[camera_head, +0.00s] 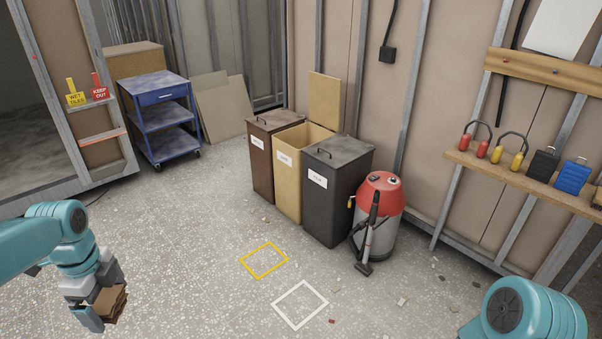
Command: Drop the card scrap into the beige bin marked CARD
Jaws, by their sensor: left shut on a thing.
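The beige bin (288,181) stands in the middle of a row of three bins by the wall. Its lid (324,100) is raised upright at the back, so the bin is open. A white label is on its front, too small to read surely. My left gripper (97,307) is at the lower left, shut on a brown, folded-looking card scrap (113,303). It holds the scrap well in front and left of the bins. My right arm shows only in part at the lower right; its gripper is out of view.
A brown bin (263,165) and a dark grey bin (337,200), both with lids shut, flank the beige one. A red and grey vacuum (380,215) stands at the right. A yellow square (264,260) and a white square (300,304) mark the floor. A blue trolley (160,120) stands back left.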

